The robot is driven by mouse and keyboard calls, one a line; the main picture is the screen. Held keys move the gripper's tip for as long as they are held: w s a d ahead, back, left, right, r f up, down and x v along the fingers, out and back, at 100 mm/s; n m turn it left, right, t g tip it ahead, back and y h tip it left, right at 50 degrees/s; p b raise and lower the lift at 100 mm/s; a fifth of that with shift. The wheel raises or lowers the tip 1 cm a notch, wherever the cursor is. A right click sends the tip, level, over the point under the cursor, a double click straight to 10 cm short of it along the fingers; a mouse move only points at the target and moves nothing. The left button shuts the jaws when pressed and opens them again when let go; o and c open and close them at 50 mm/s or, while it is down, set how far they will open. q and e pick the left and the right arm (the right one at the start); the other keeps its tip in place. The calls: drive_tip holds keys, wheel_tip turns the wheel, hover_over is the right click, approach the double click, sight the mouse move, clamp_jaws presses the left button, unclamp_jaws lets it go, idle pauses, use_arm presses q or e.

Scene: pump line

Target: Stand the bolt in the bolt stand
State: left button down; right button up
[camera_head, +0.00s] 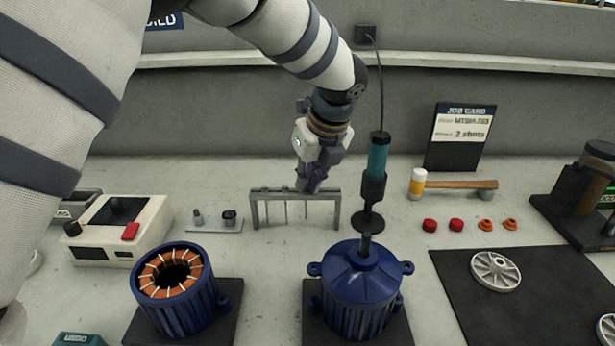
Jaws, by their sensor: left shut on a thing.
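A grey rack (261,195) with a flat top bar and several thin rods below it stands near the back of the bench; it looks like the bolt stand. My left gripper (309,184) points down at the rack's top bar, right of its middle. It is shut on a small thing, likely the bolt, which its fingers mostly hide. I cannot tell whether the bolt is seated in the rack or just behind or above it. My right gripper is not in view.
A blue pump housing (358,290) with a teal driver (377,160) above it stands in front of the rack. A blue motor stator (175,290), white control box (120,235) and small grey plate (213,226) lie left. A mallet (455,184) lies right.

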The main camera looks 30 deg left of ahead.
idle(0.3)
use_arm(q)
wheel_tip(320, 180, up, 10)
drive_tip(key=shift+f, duration=0.15)
idle(0.8)
drive_tip(key=shift+f, duration=0.55)
drive_tip(key=shift+f, duration=0.7)
idle(1.3)
drive_tip(key=shift+f, duration=3.6)
drive_tip(key=c, duration=1.6)
unclamp_jaws()
drive_tip(key=shift+f, duration=0.1)
